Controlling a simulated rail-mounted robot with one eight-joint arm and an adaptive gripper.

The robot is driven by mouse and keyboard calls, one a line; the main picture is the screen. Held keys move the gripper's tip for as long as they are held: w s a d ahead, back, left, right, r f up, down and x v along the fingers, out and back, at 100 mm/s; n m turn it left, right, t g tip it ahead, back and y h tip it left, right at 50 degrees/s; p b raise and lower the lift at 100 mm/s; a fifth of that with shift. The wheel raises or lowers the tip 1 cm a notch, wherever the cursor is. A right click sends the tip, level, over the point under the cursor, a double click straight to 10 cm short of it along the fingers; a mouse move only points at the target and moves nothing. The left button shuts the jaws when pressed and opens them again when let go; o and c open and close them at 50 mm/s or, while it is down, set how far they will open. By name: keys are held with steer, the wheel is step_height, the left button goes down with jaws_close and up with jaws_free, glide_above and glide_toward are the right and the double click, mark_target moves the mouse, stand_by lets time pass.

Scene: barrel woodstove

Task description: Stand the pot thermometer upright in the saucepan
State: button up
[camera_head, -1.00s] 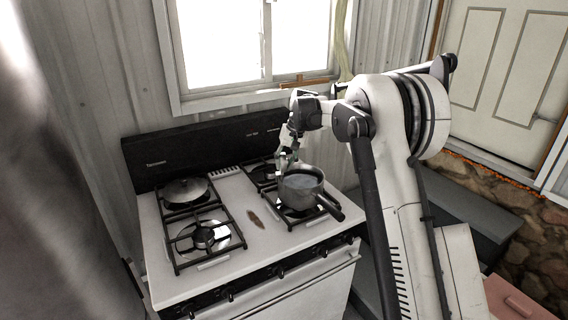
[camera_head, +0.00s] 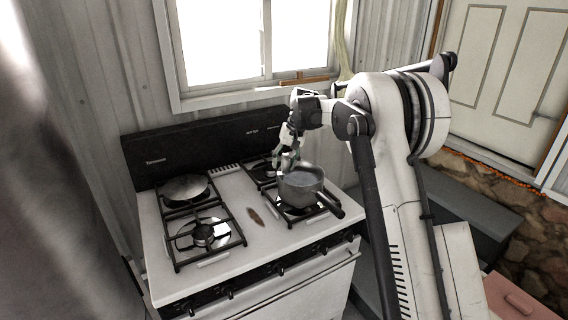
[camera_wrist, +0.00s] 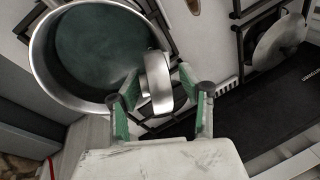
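The saucepan (camera_head: 298,190) sits on the front right burner, its handle toward the lower right, and looks tilted. In the wrist view its metal rim (camera_wrist: 40,62) circles a dark teal inside at the upper left. My gripper (camera_wrist: 161,84) is at the pan's far left side in the head view. Its green-padded fingers are closed around a round metal piece, which I take for the head of the pot thermometer (camera_wrist: 158,76). This head overlaps the pan's rim in the wrist view; touching cannot be told. The thermometer's stem is hidden.
The white stove (camera_head: 160,270) has black grates and a dark backguard (camera_head: 195,150) behind. The front left burner (camera_head: 203,236) is bare. A small brown item (camera_head: 255,216) lies between the burners.

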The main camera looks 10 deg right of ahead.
steer(key=v, duration=1.2)
steer(key=shift+r, duration=0.1)
